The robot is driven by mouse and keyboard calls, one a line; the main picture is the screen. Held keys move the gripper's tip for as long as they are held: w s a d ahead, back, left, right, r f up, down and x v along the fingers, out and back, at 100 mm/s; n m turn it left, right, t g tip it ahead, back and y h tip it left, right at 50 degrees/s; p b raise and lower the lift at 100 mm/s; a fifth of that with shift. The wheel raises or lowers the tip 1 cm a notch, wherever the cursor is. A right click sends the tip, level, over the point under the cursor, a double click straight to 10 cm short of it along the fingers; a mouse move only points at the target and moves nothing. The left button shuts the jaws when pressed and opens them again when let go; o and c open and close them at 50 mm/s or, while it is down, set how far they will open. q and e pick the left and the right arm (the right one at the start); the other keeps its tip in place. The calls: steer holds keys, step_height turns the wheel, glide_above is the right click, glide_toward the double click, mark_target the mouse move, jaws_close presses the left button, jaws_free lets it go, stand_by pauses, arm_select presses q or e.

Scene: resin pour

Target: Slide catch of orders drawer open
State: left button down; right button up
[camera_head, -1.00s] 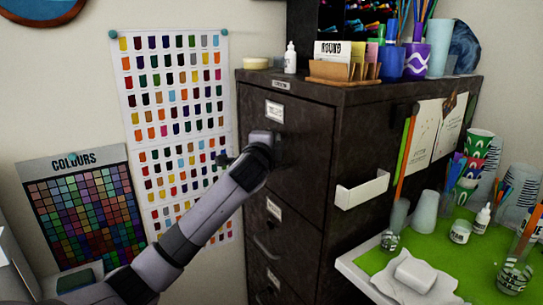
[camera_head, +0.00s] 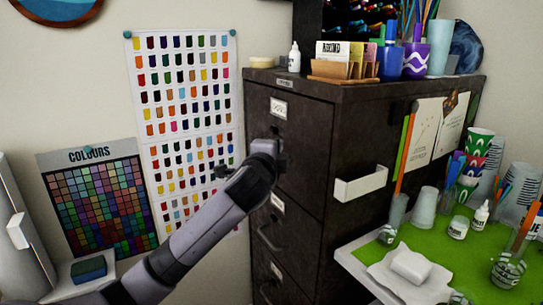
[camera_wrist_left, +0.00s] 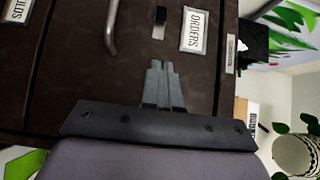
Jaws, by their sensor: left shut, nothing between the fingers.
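The dark filing cabinet's top drawer (camera_head: 302,131) is closed. Its white label reads ORDERS (camera_wrist_left: 194,30) in the left wrist view. Beside that label is a small slotted catch (camera_wrist_left: 158,32), dark with a pale end, and a curved metal handle (camera_wrist_left: 111,28). My left gripper (camera_wrist_left: 158,66) is shut and empty, its fingertips pointing at the drawer front, a short way from the catch. Contact cannot be told.
Lower drawers with handles (camera_head: 268,238) sit below. A white holder (camera_head: 361,186) sticks out from the cabinet's side. A green-topped table (camera_head: 440,240) with cups and bottles stands at right. Bottles and cups stand on the cabinet top (camera_head: 340,90). Colour charts (camera_head: 187,110) hang on the wall at left.

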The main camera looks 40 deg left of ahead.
arm_select(q)
steer(key=shift+v, duration=1.7)
steer(key=shift+f, duration=0.1)
steer(key=s+d+f+n+g+h, duration=0.1)
steer(key=s+d+f+h, duration=0.15)
steer(key=f, duration=0.65)
steer(key=s+d+f+n+g+h, duration=0.15)
steer(key=d+f, duration=0.25)
steer(key=f, duration=0.5)
steer(key=s+d+f+n+g+h, duration=0.1)
steer(key=s+d+f+h, duration=0.2)
steer(key=f, duration=0.5)
steer(key=s+d+f+n+g+h, duration=0.1)
steer(key=s+d+f+n, duration=0.3)
steer(key=s+f, duration=0.3)
steer(key=s+d+f+n+g+h, duration=0.1)
steer(key=s+d+f+n, duration=0.2)
steer(key=s+f, duration=0.5)
steer(key=s+d, duration=0.1)
steer(key=s, duration=0.3)
steer(key=shift+d+f+n+g, duration=0.15)
steer(key=shift+f+n+g, duration=0.15)
steer(key=shift+n+g, duration=0.05)
